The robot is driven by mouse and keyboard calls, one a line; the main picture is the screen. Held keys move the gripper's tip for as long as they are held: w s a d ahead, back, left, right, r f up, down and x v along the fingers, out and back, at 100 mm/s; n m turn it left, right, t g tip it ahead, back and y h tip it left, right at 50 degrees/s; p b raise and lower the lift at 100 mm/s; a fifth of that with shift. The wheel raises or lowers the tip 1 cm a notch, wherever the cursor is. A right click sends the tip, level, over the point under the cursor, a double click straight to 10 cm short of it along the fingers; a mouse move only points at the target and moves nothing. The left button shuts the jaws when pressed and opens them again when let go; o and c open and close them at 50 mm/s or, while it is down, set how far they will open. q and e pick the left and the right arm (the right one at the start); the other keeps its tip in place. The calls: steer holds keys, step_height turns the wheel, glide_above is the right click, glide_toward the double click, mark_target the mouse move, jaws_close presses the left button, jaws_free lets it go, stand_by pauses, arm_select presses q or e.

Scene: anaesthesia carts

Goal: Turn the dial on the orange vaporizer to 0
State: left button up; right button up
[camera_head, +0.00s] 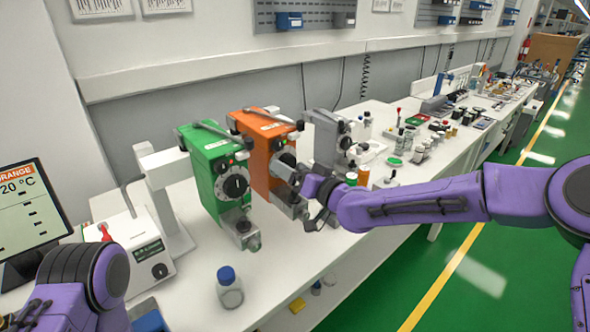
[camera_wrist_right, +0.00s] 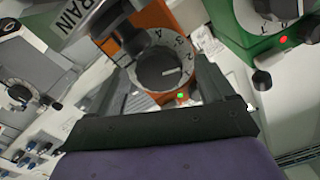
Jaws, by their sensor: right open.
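The orange vaporizer (camera_head: 256,150) stands between a green and a grey one on the white bench. Its dark dial (camera_wrist_right: 165,68) shows in the right wrist view with numbers such as 2, 3 and 4 and a white pointer line; the number it is set to is unclear. In the head view, my gripper partly hides the vaporizer's front. My right gripper (camera_head: 291,172) is open at this front. In the wrist view its fingers (camera_wrist_right: 165,82) lie on either side of the dial; contact cannot be told. My left arm shows at the lower left, its gripper out of view.
The green vaporizer (camera_head: 203,165) stands close on the left, the grey vaporizer (camera_head: 325,140) close on the right. A blue-capped bottle (camera_head: 229,290) stands in front. A monitor (camera_head: 30,212) is at far left. Bottles and small items crowd the bench to the right.

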steer(key=v, duration=1)
steer(key=shift+s+d+p, duration=0.15)
steer(key=shift+s+p, duration=0.1)
steer(key=shift+p, duration=0.2)
steer(key=shift+f, duration=0.1)
